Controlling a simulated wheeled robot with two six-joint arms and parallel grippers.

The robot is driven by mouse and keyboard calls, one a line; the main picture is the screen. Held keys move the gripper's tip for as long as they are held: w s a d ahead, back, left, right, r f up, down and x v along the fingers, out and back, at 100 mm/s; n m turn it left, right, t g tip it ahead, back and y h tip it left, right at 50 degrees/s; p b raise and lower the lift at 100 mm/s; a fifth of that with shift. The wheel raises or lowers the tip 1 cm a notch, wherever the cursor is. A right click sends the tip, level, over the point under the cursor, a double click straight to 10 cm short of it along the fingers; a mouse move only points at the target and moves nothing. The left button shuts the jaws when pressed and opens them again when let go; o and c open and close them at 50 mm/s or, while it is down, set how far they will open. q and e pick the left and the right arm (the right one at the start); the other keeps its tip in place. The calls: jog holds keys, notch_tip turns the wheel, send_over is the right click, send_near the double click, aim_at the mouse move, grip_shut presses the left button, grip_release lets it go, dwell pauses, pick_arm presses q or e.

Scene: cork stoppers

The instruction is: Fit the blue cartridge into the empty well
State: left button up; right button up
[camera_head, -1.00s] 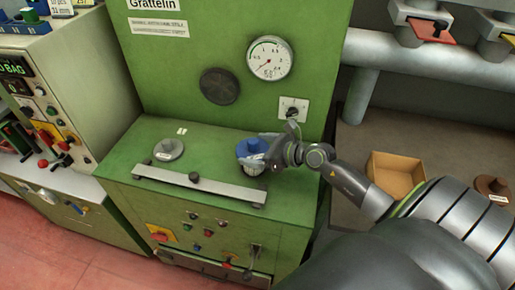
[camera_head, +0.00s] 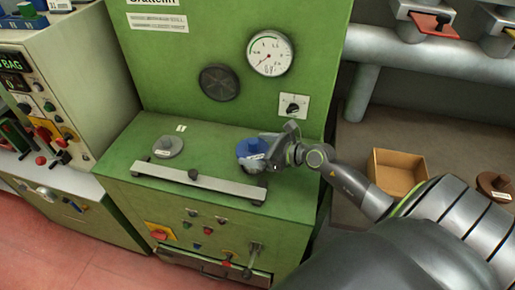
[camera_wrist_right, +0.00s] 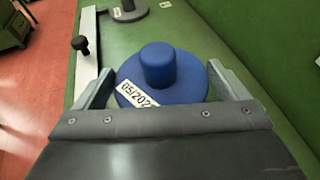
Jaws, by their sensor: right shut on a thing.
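The blue cartridge (camera_head: 252,150), a flanged disc with a round knob and a white label, is upright at the right end of the green machine's top (camera_head: 215,135). My right gripper (camera_head: 264,161) is shut on it, coming in from the right. In the right wrist view, the cartridge (camera_wrist_right: 158,68) sits between the two fingers (camera_wrist_right: 160,88), which hold its flange at both sides. The well under it is hidden by the cartridge and gripper, so I cannot tell whether it is fully seated. My left gripper is not in view.
A grey cartridge (camera_head: 168,147) sits at the left of the same top. A metal bar (camera_head: 199,184) with a dark knob (camera_head: 193,174) runs along the front edge. The machine's upright panel with a gauge (camera_head: 269,54) stands behind. An open cardboard box (camera_head: 397,172) is at the right.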

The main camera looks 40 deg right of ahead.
jog(key=shift+f+b, duration=2.6)
jog(key=shift+f, duration=0.5)
dwell(1.6)
